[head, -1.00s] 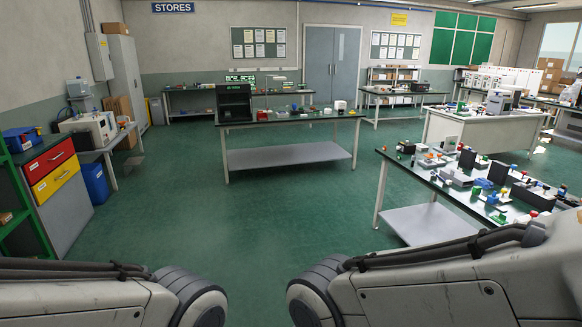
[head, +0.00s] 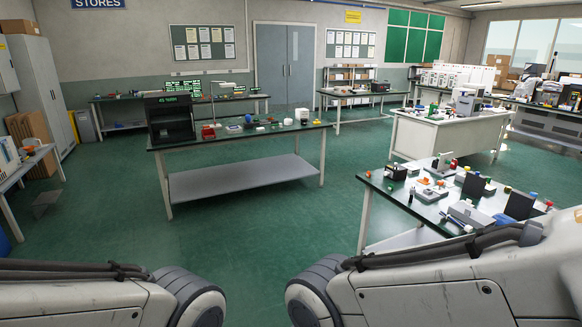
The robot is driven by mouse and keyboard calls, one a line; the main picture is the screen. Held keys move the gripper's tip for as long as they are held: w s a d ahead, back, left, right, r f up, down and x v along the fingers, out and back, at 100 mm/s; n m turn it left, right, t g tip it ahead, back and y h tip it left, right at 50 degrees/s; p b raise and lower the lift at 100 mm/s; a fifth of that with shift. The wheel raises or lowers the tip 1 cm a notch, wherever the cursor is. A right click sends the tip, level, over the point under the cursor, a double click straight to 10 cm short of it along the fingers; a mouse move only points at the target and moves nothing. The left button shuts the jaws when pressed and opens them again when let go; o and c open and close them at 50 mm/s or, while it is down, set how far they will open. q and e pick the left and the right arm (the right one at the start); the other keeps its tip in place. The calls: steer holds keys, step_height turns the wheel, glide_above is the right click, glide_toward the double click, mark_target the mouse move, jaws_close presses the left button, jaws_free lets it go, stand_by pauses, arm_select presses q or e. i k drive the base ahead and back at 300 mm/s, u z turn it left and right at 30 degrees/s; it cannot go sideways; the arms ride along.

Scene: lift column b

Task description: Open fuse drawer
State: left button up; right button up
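I cannot make out a fuse drawer in the head view now. A black open-fronted cabinet (head: 170,119) stands at the left end of the middle workbench (head: 240,137), with small items beside it, including a red one (head: 208,132). Both of my arms show only as links at the bottom corners. Neither gripper is in view.
A bench (head: 375,184) with several small devices stands at the right, close to my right arm. A white desk (head: 440,135) is behind it. Grey lockers (head: 45,88) and a side table (head: 25,165) stand at the left. Green floor (head: 250,230) ahead is clear.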

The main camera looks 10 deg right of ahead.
mark_target(388, 173)
steer(key=z, duration=0.25)
steer(key=i, duration=2.1)
steer(key=z, duration=0.45)
steer(key=i, duration=0.6)
steer(key=u, duration=0.05)
